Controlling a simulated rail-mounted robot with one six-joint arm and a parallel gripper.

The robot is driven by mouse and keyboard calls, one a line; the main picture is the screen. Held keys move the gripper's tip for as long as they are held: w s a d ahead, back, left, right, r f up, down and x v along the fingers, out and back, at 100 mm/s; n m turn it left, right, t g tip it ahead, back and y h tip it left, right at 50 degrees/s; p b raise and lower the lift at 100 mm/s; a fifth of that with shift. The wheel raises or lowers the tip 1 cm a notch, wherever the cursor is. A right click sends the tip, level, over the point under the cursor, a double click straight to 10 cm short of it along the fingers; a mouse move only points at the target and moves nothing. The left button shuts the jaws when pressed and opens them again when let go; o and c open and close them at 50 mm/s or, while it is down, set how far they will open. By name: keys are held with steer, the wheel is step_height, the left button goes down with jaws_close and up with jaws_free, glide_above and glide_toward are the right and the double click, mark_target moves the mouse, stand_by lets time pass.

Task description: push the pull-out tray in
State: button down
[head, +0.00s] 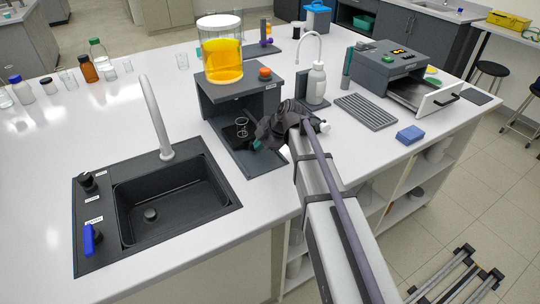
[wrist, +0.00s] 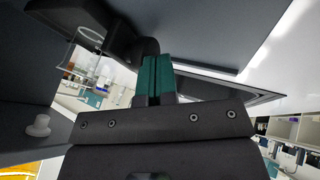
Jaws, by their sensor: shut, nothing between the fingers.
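The pull-out tray (head: 438,101) has a white front with a black handle and sticks out, open, from the right side of a dark grey box unit (head: 388,66) with lit orange buttons. My gripper (head: 258,144) is far to its left, low in front of the dark stand (head: 240,100) and beside a small clear beaker (head: 242,128). The wrist view shows my gripper's teal fingers (wrist: 155,78) shut together with nothing between them. The tray cannot be made out in the wrist view.
A yellow-filled vessel (head: 222,50) tops the stand. A white bottle (head: 316,84), a ridged grey mat (head: 365,111) and a blue sponge (head: 410,135) lie between my gripper and the tray. A black sink (head: 155,200) is at left.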

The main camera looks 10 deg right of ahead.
mark_target(252, 140)
steer(key=shift+w+a+r, duration=0.1)
steer(key=shift+w+a, duration=0.2)
steer(key=shift+w, duration=0.65)
steer(key=shift+w+a, duration=0.25)
steer(key=shift+w, duration=0.75)
steer(key=s, duration=0.1)
steer(key=s+d, duration=0.1)
steer(key=s, duration=0.1)
steer(key=s+p, duration=0.1)
steer(key=s, duration=0.1)
steer(key=shift+d+r, duration=0.15)
steer(key=shift+r, duration=0.25)
steer(key=p+v, duration=0.7)
steer(key=v, duration=0.2)
steer(key=shift+w+d+r+p, duration=0.2)
steer(key=shift+d+r+p, duration=0.05)
steer(key=shift+p, duration=0.15)
